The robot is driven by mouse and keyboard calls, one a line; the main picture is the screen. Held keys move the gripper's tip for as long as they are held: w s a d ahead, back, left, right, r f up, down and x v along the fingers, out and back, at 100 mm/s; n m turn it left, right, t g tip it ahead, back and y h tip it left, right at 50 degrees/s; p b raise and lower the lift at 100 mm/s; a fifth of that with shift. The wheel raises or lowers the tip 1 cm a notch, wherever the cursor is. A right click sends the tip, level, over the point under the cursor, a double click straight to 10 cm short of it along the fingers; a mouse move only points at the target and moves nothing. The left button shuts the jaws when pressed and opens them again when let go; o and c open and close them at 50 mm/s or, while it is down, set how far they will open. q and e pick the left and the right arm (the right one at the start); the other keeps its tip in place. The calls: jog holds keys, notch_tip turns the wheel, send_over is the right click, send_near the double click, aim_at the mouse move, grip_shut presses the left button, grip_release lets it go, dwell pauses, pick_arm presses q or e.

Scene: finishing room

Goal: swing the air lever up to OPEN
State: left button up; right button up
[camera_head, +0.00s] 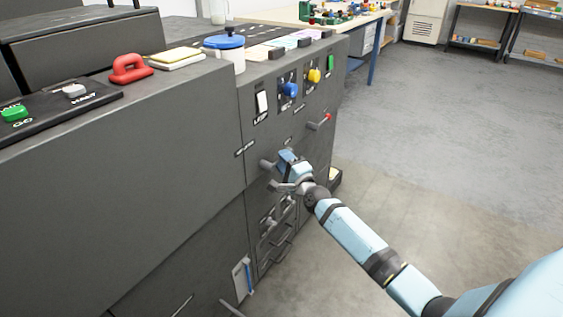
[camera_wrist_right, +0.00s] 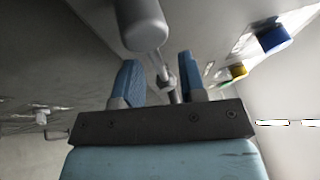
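A grey lever with a thick cylindrical grip (camera_head: 267,164) sticks out of the dark machine's end panel. It also shows in the right wrist view (camera_wrist_right: 145,28), with its thin rod running down between the two blue fingers. My right gripper (camera_head: 285,168) is at this lever, beside the thick grip. Its fingers (camera_wrist_right: 158,78) are apart, with gaps visible beside the rod, so it is open around the rod. Part of the lever is hidden behind the gripper in the head view. The labels are too small to read. My left gripper is not in view.
Above the lever are a white rocker switch (camera_head: 262,101), a blue knob (camera_head: 290,89) and a yellow knob (camera_head: 314,75). A red-tipped lever (camera_head: 326,118) is close by on the right. Drawer-like handles (camera_head: 270,222) lie below. The floor (camera_head: 440,150) to the right is clear.

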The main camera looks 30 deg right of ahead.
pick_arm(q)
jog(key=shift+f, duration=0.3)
pick_arm(e)
jog(key=shift+w+r, duration=0.15)
jog(key=shift+w, duration=0.6)
grip_shut()
